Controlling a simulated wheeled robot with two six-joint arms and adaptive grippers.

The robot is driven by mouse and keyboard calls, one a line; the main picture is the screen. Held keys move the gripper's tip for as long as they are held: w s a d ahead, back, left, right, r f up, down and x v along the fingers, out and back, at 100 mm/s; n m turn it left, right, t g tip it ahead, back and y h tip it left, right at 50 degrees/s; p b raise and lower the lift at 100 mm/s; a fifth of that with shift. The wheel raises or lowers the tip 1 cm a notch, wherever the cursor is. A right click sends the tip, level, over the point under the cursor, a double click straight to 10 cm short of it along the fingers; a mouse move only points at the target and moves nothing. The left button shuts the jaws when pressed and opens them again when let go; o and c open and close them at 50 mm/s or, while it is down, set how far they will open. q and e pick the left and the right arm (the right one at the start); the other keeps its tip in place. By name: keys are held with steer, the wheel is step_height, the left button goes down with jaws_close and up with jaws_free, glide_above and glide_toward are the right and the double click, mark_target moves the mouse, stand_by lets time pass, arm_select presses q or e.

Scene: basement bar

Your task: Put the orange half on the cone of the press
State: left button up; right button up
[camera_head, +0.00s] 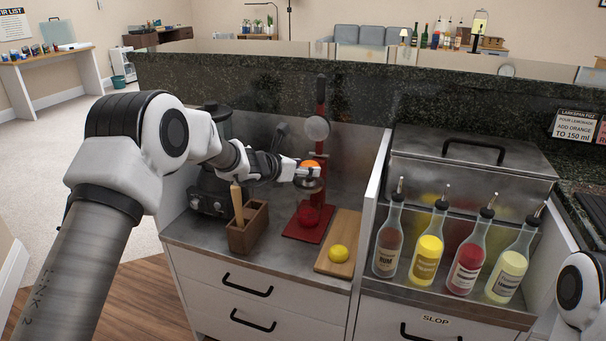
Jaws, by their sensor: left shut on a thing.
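My left gripper (306,172) reaches in from the left and is shut on the orange half (311,163), whose orange top shows above the fingers. The press (320,95) is a red upright stand with a round grey part high on it and a red base (298,232). The gripper holds the orange half over the middle of the press, below the round grey part. A grey part of the press shows just under the fingers; the cone itself is hard to make out, and I cannot tell whether the orange half touches it. My right gripper is out of view.
A yellow lemon (339,253) lies on a wooden board (347,226) right of the press. A wooden holder (248,231) and a dark appliance (209,189) stand left. Several spouted bottles (428,245) stand beyond the white divider (373,205). A dark ledge (240,90) runs behind.

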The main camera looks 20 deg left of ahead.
arm_select(q)
steer(key=f, duration=0.3)
steer(key=shift+w+a+f+b, duration=0.1)
steer(key=shift+w+f+b, duration=0.15)
steer(key=shift+f+b, duration=0.15)
steer(key=shift+s, duration=0.1)
steer(key=o, duration=1.1)
steer(key=shift+f, duration=0.1)
steer(key=shift+o, duration=0.2)
